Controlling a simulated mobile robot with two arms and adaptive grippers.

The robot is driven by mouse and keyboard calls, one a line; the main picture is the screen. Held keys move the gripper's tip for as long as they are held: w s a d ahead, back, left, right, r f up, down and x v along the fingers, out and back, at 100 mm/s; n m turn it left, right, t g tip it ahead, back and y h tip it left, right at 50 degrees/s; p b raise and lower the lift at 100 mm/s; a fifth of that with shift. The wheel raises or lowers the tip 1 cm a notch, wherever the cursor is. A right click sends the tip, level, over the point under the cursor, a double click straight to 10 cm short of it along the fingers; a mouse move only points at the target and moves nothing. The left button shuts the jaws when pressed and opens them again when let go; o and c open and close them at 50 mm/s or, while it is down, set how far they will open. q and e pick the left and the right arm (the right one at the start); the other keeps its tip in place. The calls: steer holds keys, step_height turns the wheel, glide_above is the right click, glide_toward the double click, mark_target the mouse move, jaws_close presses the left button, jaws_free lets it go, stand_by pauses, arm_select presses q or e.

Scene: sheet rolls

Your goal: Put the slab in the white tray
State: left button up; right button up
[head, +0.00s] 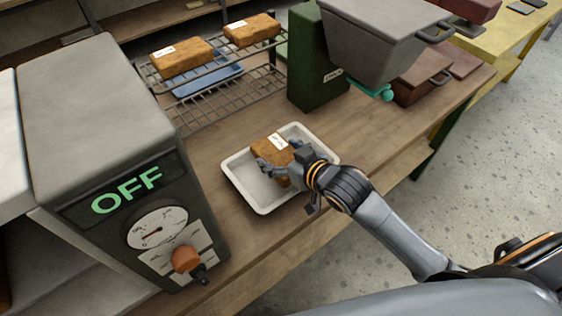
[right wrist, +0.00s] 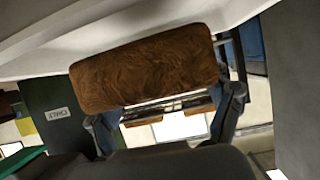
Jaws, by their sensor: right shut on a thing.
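The slab (head: 268,150) is a brown block with a white label on its top. In the head view it is within the outline of the white tray (head: 245,188); I cannot tell whether it touches the tray floor. My right gripper (head: 280,163) reaches in from the right and is shut on the slab, hiding part of it. In the right wrist view the slab (right wrist: 145,70) spans the gap between the fingers of the gripper (right wrist: 168,112). The pale tray (right wrist: 50,30) shows behind it. My left gripper is not in view.
A wire rack (head: 225,104) behind the tray bears two more brown blocks (head: 181,58) (head: 252,29). A grey box with an OFF display (head: 100,110) stands left. A green stand (head: 315,85) with a grey hopper (head: 375,45) is at back right. Bare wooden counter (head: 375,135) lies right.

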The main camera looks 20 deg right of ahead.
mark_target(281, 162)
steer(key=shift+w+d+f, duration=0.25)
steer(key=shift+w+f, duration=0.2)
steer(key=shift+f, duration=1.6)
steer(key=o, duration=1.5)
steer(key=shift+f, duration=0.2)
steer(key=shift+r, duration=0.15)
steer(key=v, duration=1.2)
